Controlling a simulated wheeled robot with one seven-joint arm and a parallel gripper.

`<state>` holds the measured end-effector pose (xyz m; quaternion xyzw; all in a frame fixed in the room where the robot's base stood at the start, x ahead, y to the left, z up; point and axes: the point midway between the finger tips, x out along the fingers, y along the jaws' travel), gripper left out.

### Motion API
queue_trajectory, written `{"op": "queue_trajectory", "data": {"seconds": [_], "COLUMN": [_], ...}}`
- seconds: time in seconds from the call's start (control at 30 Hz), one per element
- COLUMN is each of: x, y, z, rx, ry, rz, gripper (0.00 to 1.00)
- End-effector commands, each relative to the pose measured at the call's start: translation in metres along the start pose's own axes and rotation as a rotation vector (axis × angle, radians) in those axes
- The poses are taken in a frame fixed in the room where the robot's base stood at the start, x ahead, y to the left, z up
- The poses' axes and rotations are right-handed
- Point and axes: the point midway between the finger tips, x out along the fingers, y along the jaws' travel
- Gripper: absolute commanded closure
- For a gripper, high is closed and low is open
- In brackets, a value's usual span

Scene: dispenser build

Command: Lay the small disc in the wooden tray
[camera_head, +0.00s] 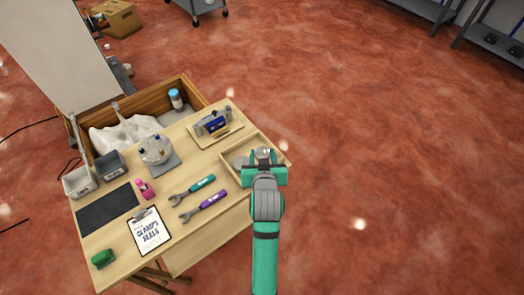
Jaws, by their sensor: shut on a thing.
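The wooden tray (234,176) is a shallow, light-wood frame at the right end of the table, partly hidden by my arm. My teal gripper (264,155) is over the tray's right part, shut on a small silvery round piece that looks like the small disc (264,151). Most of this piece is hidden by the gripper, and I cannot tell whether it touches the tray floor. A flat grey round piece (240,161) lies inside the tray, left of my gripper.
Left of the tray on the table (188,237) lie a teal wrench (194,190), a purple wrench (205,205) and a clipboard (149,231). A blue device (213,122) stands behind the tray. A round fixture (156,150) and grey bins (80,181) are farther left. Open floor lies right.

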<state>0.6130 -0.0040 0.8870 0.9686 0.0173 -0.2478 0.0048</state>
Motion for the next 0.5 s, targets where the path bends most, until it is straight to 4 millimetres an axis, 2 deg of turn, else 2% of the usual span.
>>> {"op": "queue_trajectory", "data": {"seconds": [0.17,0.23,0.4,0.5], "x": [0.042,0.057,0.088,0.101], "y": [-0.011,-0.013,-0.002,0.005], "z": [-0.005,0.001,0.013,0.018], "rx": [-0.011,-0.012,-0.005,-0.001], "ry": [0.003,-0.001,0.000,0.001], "rz": [-0.019,-0.022,-0.010,-0.002], "gripper": [0.92,0.92,0.92,0.92]}}
